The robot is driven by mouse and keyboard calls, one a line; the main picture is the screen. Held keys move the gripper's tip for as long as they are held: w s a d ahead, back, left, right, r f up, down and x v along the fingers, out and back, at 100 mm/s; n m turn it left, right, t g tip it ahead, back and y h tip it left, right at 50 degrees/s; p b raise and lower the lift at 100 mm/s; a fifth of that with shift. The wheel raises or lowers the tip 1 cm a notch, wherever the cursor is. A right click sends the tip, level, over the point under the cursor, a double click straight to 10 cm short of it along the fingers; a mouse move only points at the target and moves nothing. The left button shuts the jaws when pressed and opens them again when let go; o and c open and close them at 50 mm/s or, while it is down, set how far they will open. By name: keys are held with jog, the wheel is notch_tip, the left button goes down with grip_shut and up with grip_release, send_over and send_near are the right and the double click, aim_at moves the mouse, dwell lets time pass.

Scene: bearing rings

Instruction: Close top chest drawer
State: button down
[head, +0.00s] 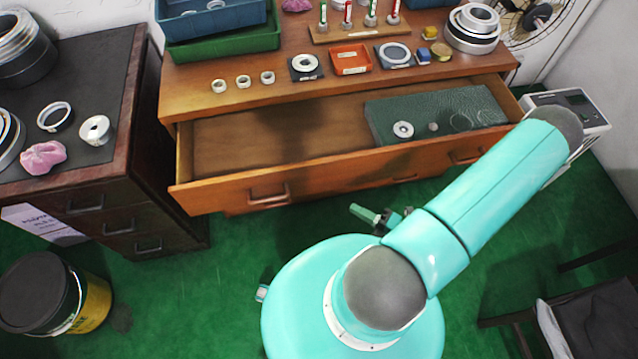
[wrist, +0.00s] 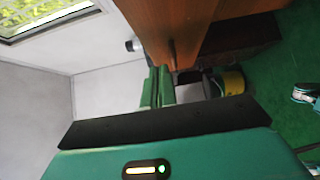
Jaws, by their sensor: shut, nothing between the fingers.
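The wooden chest (head: 300,93) stands across the back in the head view. Its top drawer (head: 225,190) is pulled well out, with two metal handles on its front. A dark green tray or mat (head: 470,98) with a metal ring and small round parts lies in the drawer's right half. In the wrist view my gripper's green fingers (wrist: 158,86) are together beside brown wood (wrist: 175,30), likely the drawer; any contact cannot be told.
The chest top holds small rings (head: 243,81), an orange tray (head: 350,60) and stacked bins (head: 220,35). A dark desk (head: 120,85) stands close at left. A yellow bucket (head: 90,305) is at lower left, a chair (head: 590,310) at lower right. Green floor is clear before the chest.

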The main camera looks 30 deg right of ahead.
send_near(313, 175)
jog(key=a+x, duration=0.1)
jog(key=x, duration=0.4)
jog(key=shift+w+d, duration=0.3)
jog(key=shift+w, duration=0.05)
jog(key=w+d, duration=0.3)
jog(key=w, duration=0.8)
jog(key=w+d, duration=0.4)
jog(key=w, duration=0.7)
jog(key=shift+w+d, duration=0.2)
jog(key=shift+w, duration=0.1)
jog(key=shift+w+r, duration=0.2)
jog(key=shift+s, duration=0.1)
